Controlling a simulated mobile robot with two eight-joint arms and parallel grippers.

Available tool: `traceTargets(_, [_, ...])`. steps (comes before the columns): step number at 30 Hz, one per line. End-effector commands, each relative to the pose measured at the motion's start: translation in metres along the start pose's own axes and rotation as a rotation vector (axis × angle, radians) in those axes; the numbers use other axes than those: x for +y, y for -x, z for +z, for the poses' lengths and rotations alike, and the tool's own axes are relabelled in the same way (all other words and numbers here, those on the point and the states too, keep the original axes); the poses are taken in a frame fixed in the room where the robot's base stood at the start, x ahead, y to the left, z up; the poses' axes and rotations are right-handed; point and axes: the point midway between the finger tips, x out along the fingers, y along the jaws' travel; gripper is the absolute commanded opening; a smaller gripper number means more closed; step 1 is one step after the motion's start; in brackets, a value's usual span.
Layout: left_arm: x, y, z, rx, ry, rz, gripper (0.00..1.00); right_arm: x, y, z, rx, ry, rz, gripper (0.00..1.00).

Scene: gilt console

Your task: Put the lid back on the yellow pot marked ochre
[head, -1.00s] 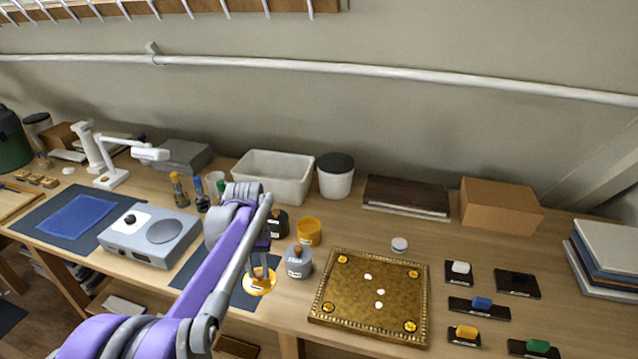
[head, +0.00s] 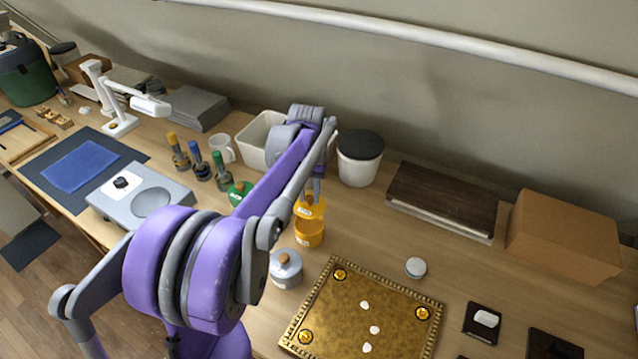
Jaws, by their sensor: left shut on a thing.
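The yellow pot (head: 309,235) stands on the table behind the gilt panel's left corner, just behind a grey pot. Its label is too small to read. My left gripper (head: 313,192) is shut on the yellow lid (head: 310,209). The lid shows just above and behind the pot's mouth in the head view, and part of the open mouth is visible below it. I cannot tell the exact height of the gap. My left forearm hides the table left of the pot. My right gripper is not in view.
A grey pot (head: 286,270) with a wooden knob stands close in front of the yellow pot. A gilt panel (head: 390,305) lies to the right. A green-lidded pot (head: 238,193) is left of my forearm. A white tub with a dark lid (head: 358,170) stands behind.

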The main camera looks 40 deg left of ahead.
Motion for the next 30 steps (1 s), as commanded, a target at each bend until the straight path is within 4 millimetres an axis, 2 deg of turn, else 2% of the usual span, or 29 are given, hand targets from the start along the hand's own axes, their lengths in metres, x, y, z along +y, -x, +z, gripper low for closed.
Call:
traceTargets(8, [0.000,-0.015,0.001,-0.002,0.000,-0.001,0.00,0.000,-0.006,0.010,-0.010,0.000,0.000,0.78])
traceTargets(21, [-0.001,-0.057,0.001,-0.003,0.000,-0.001,0.00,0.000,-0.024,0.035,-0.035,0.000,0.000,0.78])
traceTargets(30, [0.000,-0.064,0.000,0.000,0.000,0.000,0.00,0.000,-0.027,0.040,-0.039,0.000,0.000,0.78])
